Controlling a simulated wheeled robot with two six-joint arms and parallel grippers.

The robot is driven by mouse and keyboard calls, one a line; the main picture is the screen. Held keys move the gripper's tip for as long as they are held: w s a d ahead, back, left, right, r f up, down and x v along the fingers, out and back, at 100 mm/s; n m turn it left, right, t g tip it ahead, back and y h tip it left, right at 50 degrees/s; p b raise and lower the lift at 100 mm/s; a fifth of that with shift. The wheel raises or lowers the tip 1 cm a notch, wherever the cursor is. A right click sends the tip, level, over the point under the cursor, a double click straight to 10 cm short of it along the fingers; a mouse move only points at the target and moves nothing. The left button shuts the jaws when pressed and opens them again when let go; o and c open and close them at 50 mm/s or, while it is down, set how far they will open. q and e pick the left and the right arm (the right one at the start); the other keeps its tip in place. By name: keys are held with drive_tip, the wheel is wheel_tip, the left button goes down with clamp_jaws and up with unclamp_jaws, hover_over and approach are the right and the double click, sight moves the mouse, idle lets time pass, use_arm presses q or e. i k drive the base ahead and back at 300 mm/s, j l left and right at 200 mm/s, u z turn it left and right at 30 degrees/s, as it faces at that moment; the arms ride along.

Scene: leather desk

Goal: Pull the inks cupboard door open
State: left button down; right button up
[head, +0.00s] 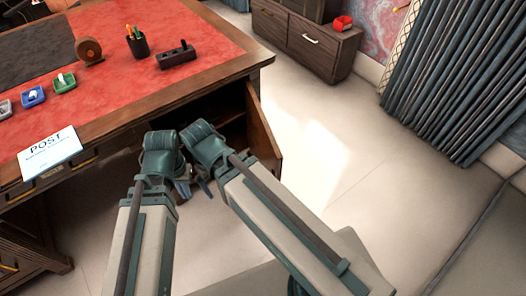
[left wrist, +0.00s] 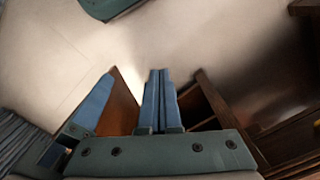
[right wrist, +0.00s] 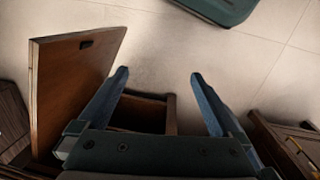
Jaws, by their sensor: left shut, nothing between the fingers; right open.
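The inks cupboard door (head: 262,130) is a brown wooden panel at the right end of the desk. It stands swung out, with the dark cupboard interior (head: 232,128) showing beside it. In the right wrist view the door (right wrist: 75,85) has a small dark handle (right wrist: 86,44) near its free edge. My right gripper (right wrist: 157,78) is open and empty, one finger close beside the door; I cannot tell whether they touch. My left gripper (left wrist: 160,72) is shut and empty, in front of the cupboard opening (left wrist: 197,108). In the head view the grippers' own wrists partly hide both fingertips.
The desk (head: 195,80) has a red leather top with a pen cup (head: 137,45), a tape roll (head: 89,51), small trays and a POST card (head: 50,152). Drawers (right wrist: 290,140) lie on the cupboard's other side. The floor (head: 330,150) right of the door is clear up to the curtain (head: 450,80).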

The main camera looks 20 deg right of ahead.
sight(262, 144)
drive_tip(key=i+j, duration=0.15)
drive_tip(key=j, duration=0.15)
drive_tip(key=i+j, duration=0.15)
drive_tip(key=j, duration=0.15)
drive_tip(key=i+j, duration=0.1)
drive_tip(key=j, duration=0.15)
drive_tip(key=i+j+z, duration=0.2)
drive_tip(key=j+z, duration=0.2)
drive_tip(key=z, duration=1.55)
